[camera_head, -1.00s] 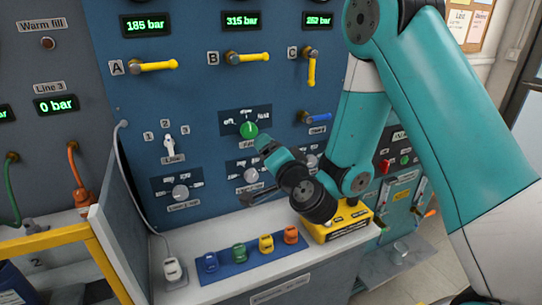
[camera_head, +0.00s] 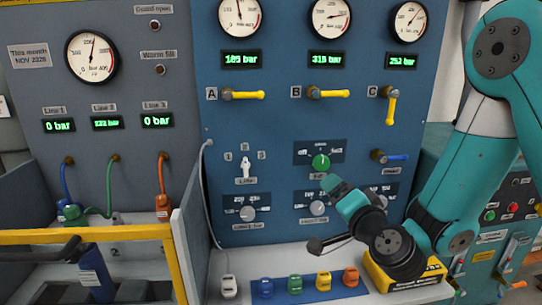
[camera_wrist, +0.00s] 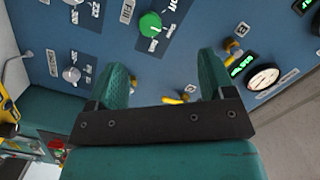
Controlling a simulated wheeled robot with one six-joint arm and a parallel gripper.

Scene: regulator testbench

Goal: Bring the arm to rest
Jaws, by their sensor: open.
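My gripper (camera_wrist: 168,75) shows in the wrist view with its two teal fingers spread wide apart and nothing between them. The blue panel (camera_wrist: 115,35) lies beyond the fingers, with the green knob (camera_wrist: 150,24) past the left finger. In the head view my arm (camera_head: 450,190) comes down from the upper right and bends low at a dark wrist joint. The end of the arm lies in front of the panel's lower middle, close by the green knob (camera_head: 321,162). The fingers cannot be made out clearly there.
A yellow box (camera_head: 408,283) stands on the ledge beneath my wrist. Yellow valve handles (camera_head: 328,94) jut from the panel above. A yellow rail (camera_head: 90,236) and a grey divider (camera_head: 190,240) stand left.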

